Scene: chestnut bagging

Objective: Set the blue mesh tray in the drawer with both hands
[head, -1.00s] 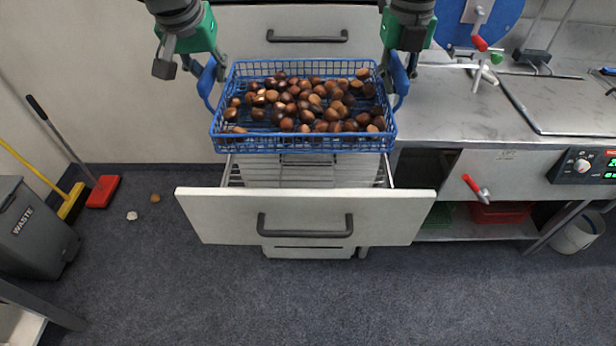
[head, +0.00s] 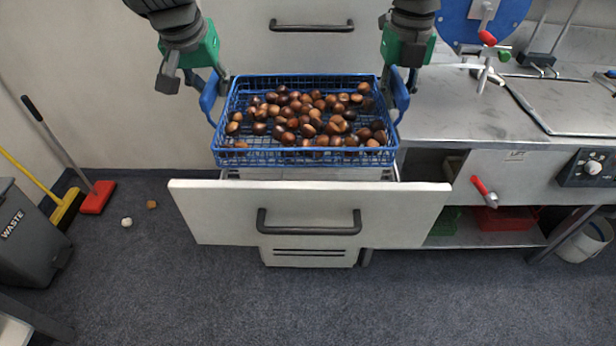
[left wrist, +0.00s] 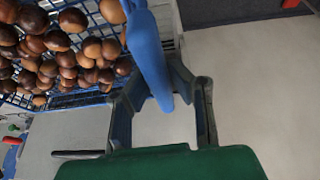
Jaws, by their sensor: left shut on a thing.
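The blue mesh tray (head: 305,157), full of chestnuts (head: 305,115), is level over the open drawer (head: 310,212), just behind its front panel. Whether it touches the drawer floor is hidden by that panel. My left gripper (head: 212,82) is shut on the tray's left blue handle (head: 208,97); the left wrist view shows the fingers (left wrist: 165,100) around this handle (left wrist: 150,55). My right gripper (head: 402,78) is at the tray's right handle (head: 400,95); its fingers are mostly hidden, and it appears closed on it.
A steel counter (head: 470,110) with a blue round machine (head: 482,22) stands to the right. A red-handled lever (head: 484,190) sticks out below it. A grey waste bin (head: 25,235) and brooms (head: 97,197) are at the left. The floor in front of the drawer is clear.

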